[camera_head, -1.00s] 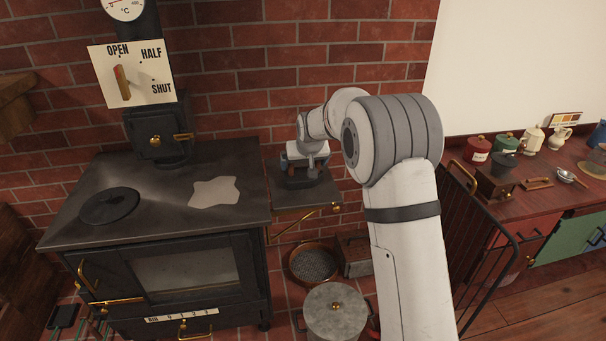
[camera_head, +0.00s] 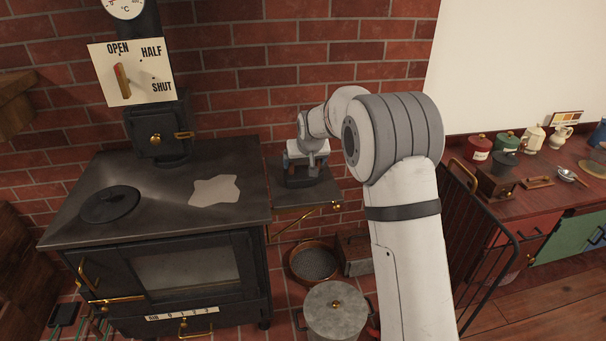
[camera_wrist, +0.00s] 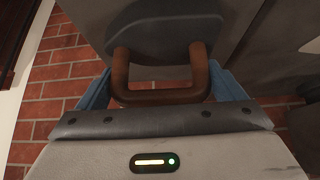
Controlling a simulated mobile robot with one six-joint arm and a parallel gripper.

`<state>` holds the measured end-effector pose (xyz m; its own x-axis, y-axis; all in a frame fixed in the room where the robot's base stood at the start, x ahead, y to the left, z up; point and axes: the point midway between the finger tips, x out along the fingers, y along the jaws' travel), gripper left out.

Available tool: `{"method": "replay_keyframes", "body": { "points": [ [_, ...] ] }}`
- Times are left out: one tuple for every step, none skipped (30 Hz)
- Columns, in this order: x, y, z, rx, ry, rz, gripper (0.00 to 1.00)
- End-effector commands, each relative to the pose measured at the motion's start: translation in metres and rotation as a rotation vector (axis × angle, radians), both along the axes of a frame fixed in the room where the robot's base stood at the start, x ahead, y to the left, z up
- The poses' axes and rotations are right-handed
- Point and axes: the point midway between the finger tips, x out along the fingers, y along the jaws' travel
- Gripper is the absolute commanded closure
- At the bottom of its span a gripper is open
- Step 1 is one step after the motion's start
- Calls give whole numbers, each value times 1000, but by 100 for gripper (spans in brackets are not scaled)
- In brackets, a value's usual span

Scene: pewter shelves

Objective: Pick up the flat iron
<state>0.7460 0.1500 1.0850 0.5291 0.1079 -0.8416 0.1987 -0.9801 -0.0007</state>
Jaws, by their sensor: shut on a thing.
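The flat iron has a dark flat body (camera_wrist: 165,38) and a brown looped handle (camera_wrist: 160,97) in the wrist view. My gripper (camera_wrist: 161,90) is shut on the handle, with a blue finger at each side of it. I cannot tell whether the iron touches the shelf.
The black stove (camera_head: 200,240) stands left of the shelf, with a brick wall behind. A round pan (camera_head: 313,262), a metal box (camera_head: 357,252) and a lidded pot (camera_head: 336,312) are below the shelf. A black rail (camera_head: 480,235) and a counter stand to the right.

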Motion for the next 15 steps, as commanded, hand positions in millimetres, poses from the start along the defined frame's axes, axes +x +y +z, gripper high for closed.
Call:
{"method": "replay_keyframes", "body": {
  "points": [
    [0, 0, 0, -1, 1, 1, 80],
    [1, 0, 4, 1, -8, 1, 82],
    [1, 0, 4, 1, -8, 1, 82],
    [1, 0, 4, 1, -8, 1, 82],
    [1, 0, 4, 1, -8, 1, 82],
    [1, 0, 4, 1, -8, 1, 82],
    [1, 0, 4, 1, -8, 1, 82],
    [1, 0, 5, 1, -8, 1, 82],
    [1, 0, 5, 2, -8, 0, 82],
    [2, 0, 7, 2, -8, 0, 82],
    [2, 0, 9, 2, -9, 0, 82],
    [2, 0, 12, 2, -10, 0, 82],
    [2, 0, 15, 2, -11, 0, 82],
    [2, 0, 19, 2, -11, 0, 82],
    [2, 0, 25, 2, -11, 0, 82]
  ]
}}
